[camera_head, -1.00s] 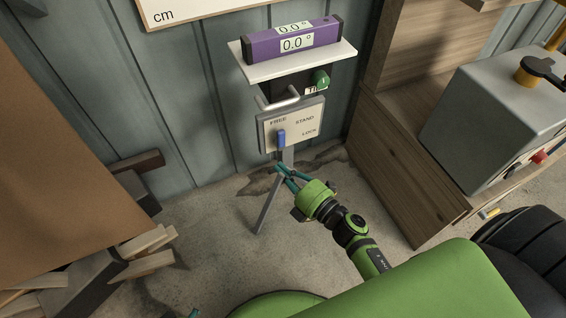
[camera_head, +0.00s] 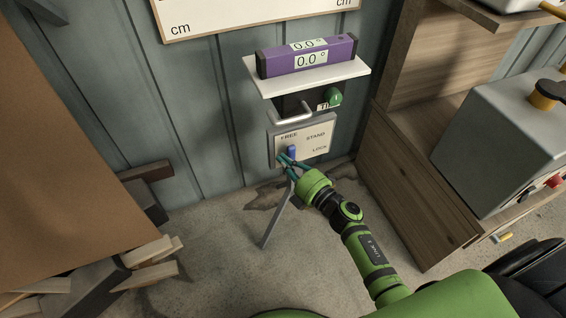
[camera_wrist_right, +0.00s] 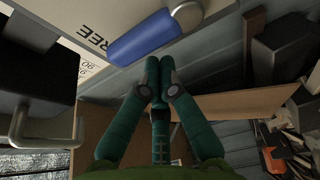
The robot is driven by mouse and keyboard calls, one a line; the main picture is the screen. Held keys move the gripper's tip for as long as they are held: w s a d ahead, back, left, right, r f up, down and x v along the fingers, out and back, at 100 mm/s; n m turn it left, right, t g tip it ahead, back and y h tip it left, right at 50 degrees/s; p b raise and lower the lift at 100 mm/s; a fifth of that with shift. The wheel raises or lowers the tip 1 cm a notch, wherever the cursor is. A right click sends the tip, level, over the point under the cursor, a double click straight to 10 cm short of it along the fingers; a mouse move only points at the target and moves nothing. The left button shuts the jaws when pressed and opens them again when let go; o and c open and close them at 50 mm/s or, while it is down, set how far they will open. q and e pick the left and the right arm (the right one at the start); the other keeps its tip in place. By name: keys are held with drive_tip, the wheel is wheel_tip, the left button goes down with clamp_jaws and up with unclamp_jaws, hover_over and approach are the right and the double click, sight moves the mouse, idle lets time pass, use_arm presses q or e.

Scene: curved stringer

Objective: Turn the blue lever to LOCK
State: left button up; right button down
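The blue lever (camera_head: 292,151) stands roughly upright on a pale panel (camera_head: 318,146), just under the word FREE. STAND is at the panel's upper right and LOCK at its lower right. My right gripper (camera_head: 282,161) is at the panel's lower left, with its fingertips beside and just below the lever. In the right wrist view, the lever (camera_wrist_right: 156,36) lies just past the fingertips (camera_wrist_right: 160,72), which are together with nothing between them. Whether they touch the lever is unclear. My left gripper is not in view.
A grey handle (camera_head: 293,114) sticks out above the panel. A white shelf (camera_head: 308,78) with a purple level (camera_head: 307,57) is higher up. A wooden cabinet (camera_head: 415,185) stands at right, and a brown board (camera_head: 60,130) with wood offcuts at left.

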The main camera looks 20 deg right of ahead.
drive_tip(key=shift+d, duration=0.1)
idle(0.3)
drive_tip(key=shift+m, duration=0.4)
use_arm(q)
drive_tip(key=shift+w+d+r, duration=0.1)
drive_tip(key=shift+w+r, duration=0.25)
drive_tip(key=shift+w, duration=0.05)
use_arm(e)
drive_tip(key=shift+d+r, duration=0.1)
drive_tip(key=shift+d, duration=0.05)
